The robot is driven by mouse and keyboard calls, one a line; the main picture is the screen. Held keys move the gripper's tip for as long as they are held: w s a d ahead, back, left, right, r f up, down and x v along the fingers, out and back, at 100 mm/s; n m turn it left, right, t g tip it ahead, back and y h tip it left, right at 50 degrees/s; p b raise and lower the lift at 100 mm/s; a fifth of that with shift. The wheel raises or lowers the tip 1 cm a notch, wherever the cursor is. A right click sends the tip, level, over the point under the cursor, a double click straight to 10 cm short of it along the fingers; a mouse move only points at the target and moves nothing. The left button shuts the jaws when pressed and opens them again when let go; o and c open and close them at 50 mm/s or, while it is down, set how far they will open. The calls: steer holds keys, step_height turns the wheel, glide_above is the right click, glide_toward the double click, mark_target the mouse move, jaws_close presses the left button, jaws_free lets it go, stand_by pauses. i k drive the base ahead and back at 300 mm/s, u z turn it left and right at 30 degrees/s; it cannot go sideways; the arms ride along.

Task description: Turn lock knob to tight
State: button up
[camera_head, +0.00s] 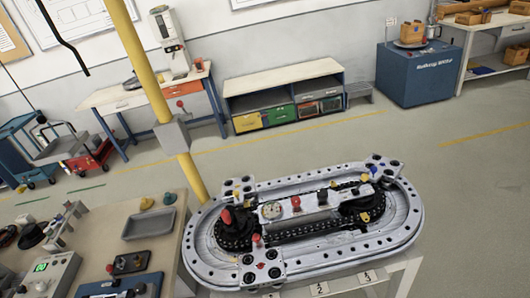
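The oval ring track (400,238) is a grey metal loop with holes along its rim, on a light stand in the lower middle. A large red knob (226,216) stands on a black round part at its left end. A smaller red knob (296,202) is on the centre bar, and another red-topped knob (256,239) is at the front left block. I cannot tell which is the lock knob, or how it is turned. A black chain runs inside the loop. My gripper is not in view.
A yellow post (150,85) rises close behind the track's left end. A wooden bench with a grey tray (149,223) and several devices stands at the lower left. Open floor lies behind and right of the track. A blue cabinet (415,75) is farther back.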

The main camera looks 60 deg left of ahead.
mark_target(296, 200)
steer(key=u, duration=0.65)
steer(key=i, duration=1)
steer(key=u, duration=0.75)
steer(key=k, duration=0.8)
steer(key=u, duration=0.15)
steer(key=i, duration=0.85)
steer(key=z, duration=0.1)
